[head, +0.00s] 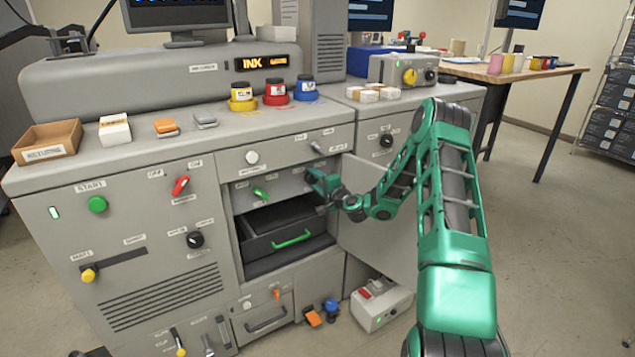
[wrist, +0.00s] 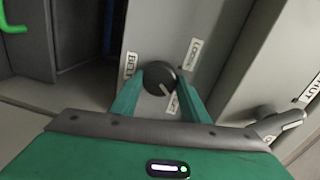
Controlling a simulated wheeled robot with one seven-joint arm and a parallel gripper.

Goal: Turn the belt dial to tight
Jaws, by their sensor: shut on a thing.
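The belt dial (wrist: 160,76) is a round black knob on a grey panel in the wrist view. A label reading BELT is at its left, one that seems to read LOOSE at its upper right, and a partly hidden label just below right. A pale mark on the knob points down and right, toward that partly hidden label. My gripper (wrist: 158,92) has its green fingers on both sides of the knob, shut on it. In the head view my gripper (head: 316,182) reaches into the machine's open bay, and the dial cannot be made out there.
An open grey door (head: 365,222) hangs right of the bay, close to my arm. A dark drawer with a green handle (head: 291,239) sits below the gripper. In the wrist view a grey lever (wrist: 278,123) is at the right. Open floor lies to the right.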

